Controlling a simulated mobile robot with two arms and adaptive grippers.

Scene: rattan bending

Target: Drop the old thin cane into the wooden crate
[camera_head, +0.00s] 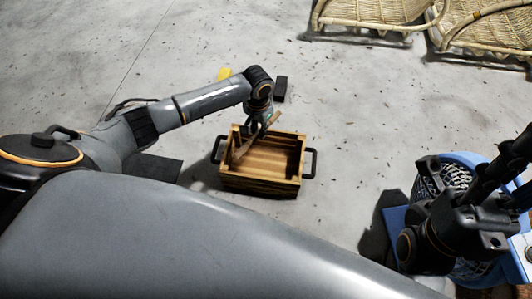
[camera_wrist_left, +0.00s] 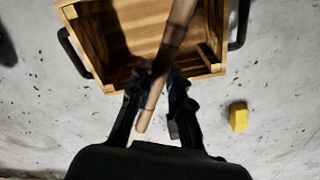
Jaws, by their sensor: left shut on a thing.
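The wooden crate (camera_head: 262,181) stands on the floor in the middle of the head view, open at the top, with a black handle at each side. My left gripper (camera_head: 259,127) is above its back left part. In the left wrist view the gripper (camera_wrist_left: 160,90) is shut on the thin cane (camera_wrist_left: 173,40), a light brown stick. The cane slants over the crate (camera_wrist_left: 88,48), and its near end sticks out past the rim. In the head view the cane (camera_head: 242,150) slants down toward the crate's inside.
Rattan chairs (camera_head: 370,14) stand at the back right. A blue basket (camera_head: 478,268) is at the right, partly behind dark arm parts. Floor around the crate is mostly clear.

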